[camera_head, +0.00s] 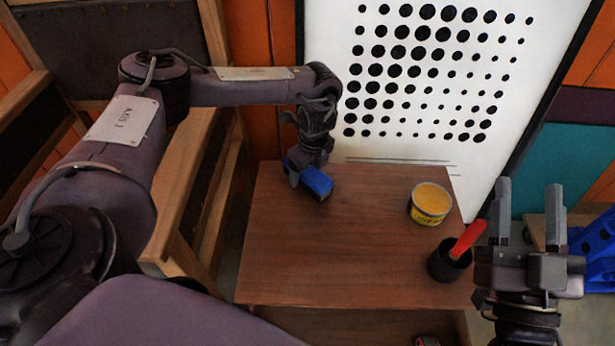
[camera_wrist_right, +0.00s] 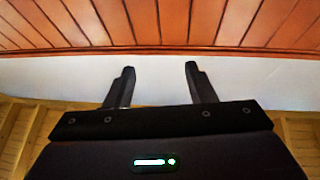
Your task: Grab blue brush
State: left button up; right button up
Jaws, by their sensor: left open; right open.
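The blue brush (camera_head: 318,182) lies near the back left edge of the brown wooden table. My left gripper (camera_head: 301,171) points down right at the brush, with its fingers at the brush's left end and partly hiding it. It is open; whether the fingers touch the brush I cannot tell. My right gripper (camera_head: 529,190) is open and empty, off the table's right side with its fingers pointing up in the head view. Its two spread fingers also show in the right wrist view (camera_wrist_right: 159,72), with nothing between them.
On the right of the table (camera_head: 330,255) stand a yellow-topped tin (camera_head: 431,199) and a black cup (camera_head: 449,262) holding a red-handled tool (camera_head: 468,239). A white board with black dots (camera_head: 400,145) stands behind. The table's middle is clear. A wooden chair is at left.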

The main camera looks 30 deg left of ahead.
pick_arm(q)
jog(key=shift+f, duration=0.3)
jog(key=c, duration=1.2)
jog(key=shift+r, duration=0.1)
jog(key=shift+c, duration=0.2)
